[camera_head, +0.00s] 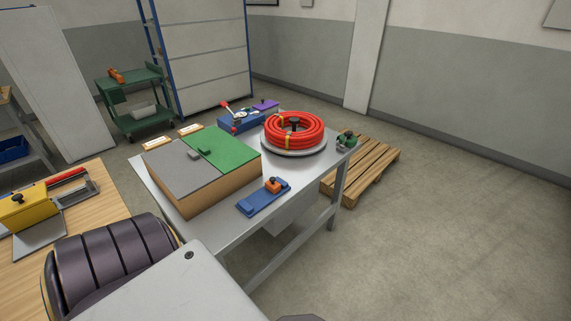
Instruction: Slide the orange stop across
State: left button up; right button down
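The orange stop (272,185) is a small block with a dark knob on top. It sits toward the far right end of a blue slide base (258,201). The base lies near the front right edge of the grey metal table (219,236). Neither of my grippers shows in the head view, so I cannot see whether they are open or shut. Nothing is seen touching the stop.
A box with grey (170,170) and green (232,148) top panels stands left of the base. A red conduit coil (310,138) lies on a round plate behind it. A wooden bench (92,188) stands at left, a pallet (377,170) at right.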

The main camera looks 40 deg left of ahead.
aim_at(271, 184)
jog(key=i, duration=0.8)
jog(key=i+u, duration=0.25)
jog(key=i, duration=0.15)
jog(key=i+l+u, duration=0.25)
jog(key=i, duration=0.15)
jog(key=i+l+u, duration=0.1)
jog(key=i+u, duration=0.2)
jog(key=u, duration=0.15)
jog(key=i+l+u, duration=0.2)
jog(key=u, duration=0.25)
jog(key=i+l+u, duration=0.2)
jog(key=u, duration=0.25)
jog(key=i+l+u, duration=0.25)
jog(key=u, duration=0.2)
jog(key=i+l+u, duration=0.15)
jog(key=l+u, duration=0.15)
jog(key=u, duration=0.15)
jog(key=i+l+u, duration=0.1)
jog(key=l+u, duration=0.2)
jog(key=u, duration=0.15)
jog(key=i+l+u, duration=0.1)
jog(key=l+u, duration=0.45)
jog(key=l, duration=0.2)
jog(key=i, duration=0.05)
